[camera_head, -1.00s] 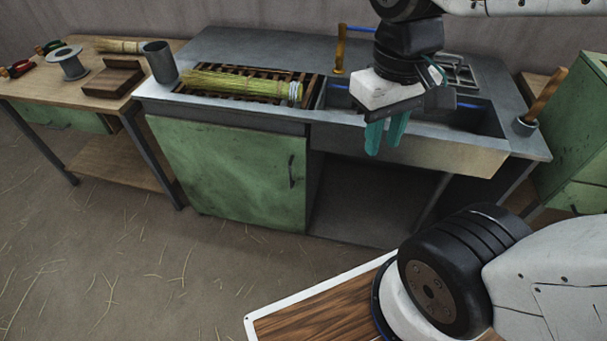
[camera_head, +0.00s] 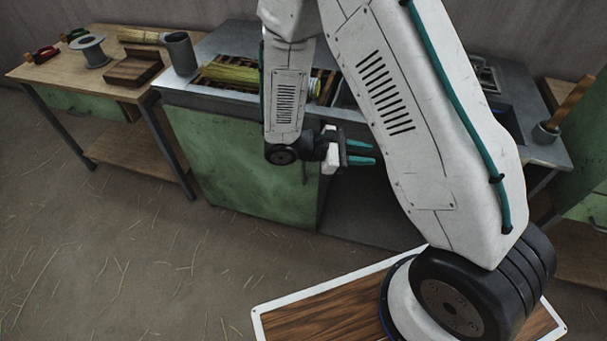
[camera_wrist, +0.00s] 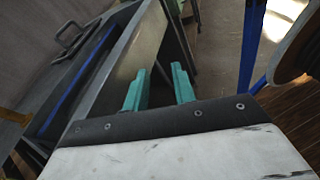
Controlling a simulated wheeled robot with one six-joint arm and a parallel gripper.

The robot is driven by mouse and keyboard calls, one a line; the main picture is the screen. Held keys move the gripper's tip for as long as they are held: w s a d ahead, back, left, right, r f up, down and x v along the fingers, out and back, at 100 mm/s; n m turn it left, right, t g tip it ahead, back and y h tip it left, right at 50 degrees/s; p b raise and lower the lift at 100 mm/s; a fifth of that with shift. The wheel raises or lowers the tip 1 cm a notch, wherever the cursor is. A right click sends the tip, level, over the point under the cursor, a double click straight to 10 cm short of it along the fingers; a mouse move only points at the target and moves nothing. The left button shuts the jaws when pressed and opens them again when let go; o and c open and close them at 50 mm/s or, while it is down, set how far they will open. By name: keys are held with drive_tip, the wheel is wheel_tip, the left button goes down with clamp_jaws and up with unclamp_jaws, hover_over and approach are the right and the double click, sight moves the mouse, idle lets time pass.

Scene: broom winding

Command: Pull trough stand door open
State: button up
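The trough stand's green door (camera_head: 235,165) is shut below the left part of the metal worktop. Its dark upright handle (camera_head: 304,172) shows near the door's right edge, just below and left of my gripper. My gripper (camera_head: 372,153) is in front of the stand, near the door's upper right. Its teal fingers point right, apart and with nothing between them. In the wrist view, my gripper (camera_wrist: 160,72) also shows a gap between the fingers. My arm hides part of the worktop and trough.
Beside the door is a dark open bay (camera_head: 355,205). A wooden table (camera_head: 75,78) stands at the left with a spool (camera_head: 90,52) and a wooden block (camera_head: 134,68). A grey cup (camera_head: 180,54) and a broom bundle (camera_head: 230,73) are on the worktop. The floor before the door is clear.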

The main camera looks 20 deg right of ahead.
drive_tip(key=w+f+n+t+h, duration=0.3)
drive_tip(key=w+f+n+t, duration=0.3)
drive_tip(key=f, duration=0.5)
drive_tip(key=n+t+y, duration=1)
drive_tip(key=n+t, duration=0.2)
drive_tip(key=t, duration=0.2)
approach(303, 175)
drive_tip(key=x, duration=1)
drive_tip(key=shift+w+d, duration=0.2)
drive_tip(key=shift+w, duration=0.05)
clamp_jaws()
